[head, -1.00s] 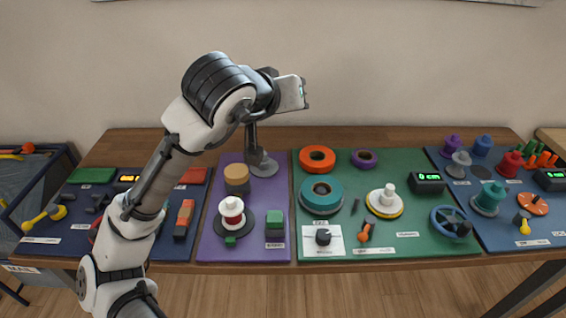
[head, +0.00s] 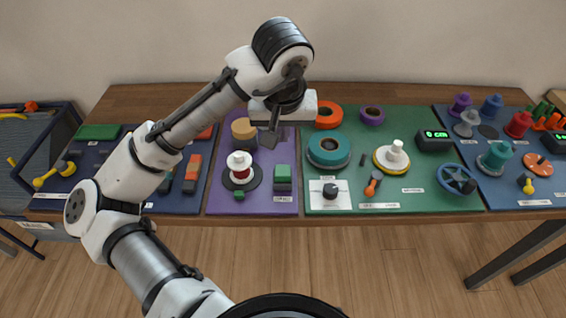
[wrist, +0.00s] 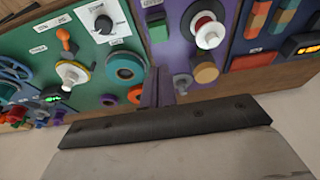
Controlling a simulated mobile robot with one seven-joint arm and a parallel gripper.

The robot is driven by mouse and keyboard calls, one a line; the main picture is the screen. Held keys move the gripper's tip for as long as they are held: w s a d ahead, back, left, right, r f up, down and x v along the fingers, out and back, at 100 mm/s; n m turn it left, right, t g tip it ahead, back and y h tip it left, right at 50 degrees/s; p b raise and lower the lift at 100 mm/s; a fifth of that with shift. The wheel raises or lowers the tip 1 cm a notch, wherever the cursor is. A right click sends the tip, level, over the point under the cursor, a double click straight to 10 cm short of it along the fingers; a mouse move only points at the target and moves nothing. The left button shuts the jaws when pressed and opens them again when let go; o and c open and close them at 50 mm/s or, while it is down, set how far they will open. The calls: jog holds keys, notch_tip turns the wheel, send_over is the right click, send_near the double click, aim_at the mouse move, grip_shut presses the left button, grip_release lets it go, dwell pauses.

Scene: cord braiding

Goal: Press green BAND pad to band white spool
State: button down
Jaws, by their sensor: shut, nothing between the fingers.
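The white spool (head: 239,160) stands upright on a black disc on the purple mat, with a red band around its lower part. It also shows in the wrist view (wrist: 209,34). A small green pad (head: 239,195) lies at the front edge of that disc. A larger green block (head: 283,178) stands to its right behind a label; it also shows in the wrist view (wrist: 156,24). I cannot read which one is marked BAND. My gripper (head: 264,161) is shut and empty, above the purple mat, behind the green block and right of the spool. Its fingers also show in the wrist view (wrist: 157,88).
A tan-topped round stack (head: 243,130) stands behind the spool. On the green mat to the right are a teal ring (head: 329,149), a black knob (head: 330,190) on a white card and another white spool (head: 396,153) with a yellow ring. Red and orange blocks (head: 192,170) stand left.

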jog(key=p, duration=0.1)
send_over(283, 172)
jog(key=f, duration=1)
jog(key=shift+s+f, duration=0.25)
jog(key=shift+f, duration=0.15)
jog(key=shift+f+p, duration=0.3)
jog(key=shift+f, duration=0.55)
jog(key=shift+f+b, duration=0.8)
jog(key=shift+f, duration=0.2)
